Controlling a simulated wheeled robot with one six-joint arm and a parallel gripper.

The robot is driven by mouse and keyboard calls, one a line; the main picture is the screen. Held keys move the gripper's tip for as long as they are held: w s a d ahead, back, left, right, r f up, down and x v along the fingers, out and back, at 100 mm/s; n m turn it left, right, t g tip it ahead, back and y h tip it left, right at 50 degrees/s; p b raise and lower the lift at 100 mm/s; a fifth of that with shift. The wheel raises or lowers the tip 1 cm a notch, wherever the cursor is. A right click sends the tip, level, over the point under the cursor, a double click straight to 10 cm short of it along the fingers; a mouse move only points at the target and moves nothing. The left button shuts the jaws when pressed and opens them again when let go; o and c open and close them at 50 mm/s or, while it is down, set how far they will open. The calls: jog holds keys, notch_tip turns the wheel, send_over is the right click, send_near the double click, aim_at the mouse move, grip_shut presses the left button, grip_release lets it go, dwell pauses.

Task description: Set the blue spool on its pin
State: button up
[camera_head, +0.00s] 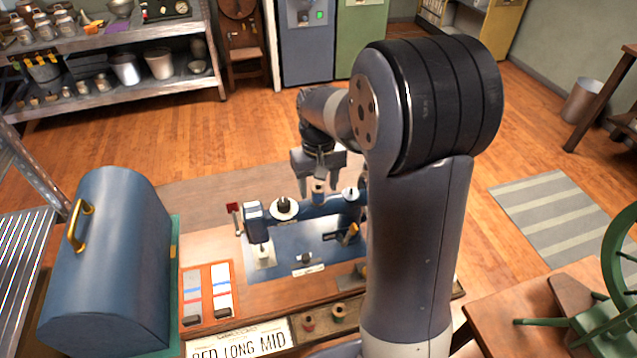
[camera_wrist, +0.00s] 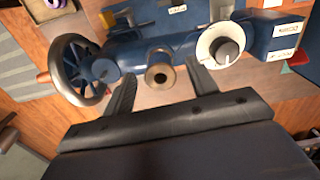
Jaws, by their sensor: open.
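My gripper (camera_head: 319,181) is open above the blue sewing machine (camera_head: 300,244) on the wooden bench. A small spool (camera_head: 318,188) with a blue body and tan end is between its fingers in the head view. In the wrist view the spool (camera_wrist: 158,76) shows end-on as a tan ring with a dark centre, between the spread fingers (camera_wrist: 161,72). Gaps show on both sides of it. I cannot tell whether a pin is inside it. A white disc with a grey knob (camera_wrist: 222,46) is right of the fingers in the wrist view; a white disc (camera_head: 284,208) also shows in the head view.
A handwheel (camera_wrist: 80,70) stands left of the fingers in the wrist view. A blue domed case (camera_head: 110,262) stands left of the machine.

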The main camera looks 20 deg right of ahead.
notch_tip(320, 180, up, 11)
dwell(0.5)
jog(key=shift+f, duration=0.15)
notch_tip(320, 180, down, 10)
jog(key=shift+f, duration=0.15)
jog(key=shift+r+p, duration=0.4)
jog(key=shift+r, duration=0.05)
jog(key=shift+f, duration=0.1)
